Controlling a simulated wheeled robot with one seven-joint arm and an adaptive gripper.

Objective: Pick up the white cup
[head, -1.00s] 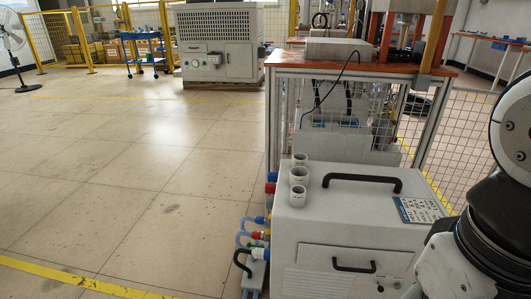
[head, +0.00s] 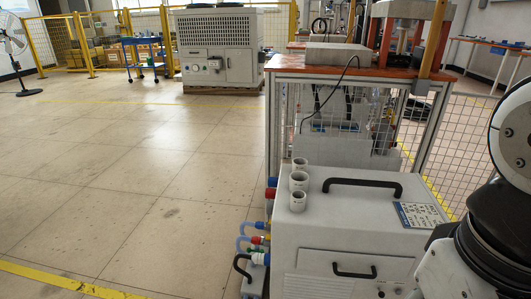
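Three white cup-like cylinders stand upright in a row at the left edge of the white cabinet's top. The far cup (head: 300,165) is the smallest in the picture, the middle cup (head: 299,182) stands just in front of it, and the near cup (head: 297,202) is closest to me. They overlap in the view, so I cannot tell whether they touch. Part of my arm shows at the right edge, apart from the cups. My gripper is out of view.
The white cabinet (head: 355,222) has a black handle (head: 362,184) and a labelled panel (head: 420,215) on top. Coloured hoses (head: 255,240) hang at its left side. An orange-topped caged bench (head: 345,66) stands behind it. The floor to the left is open.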

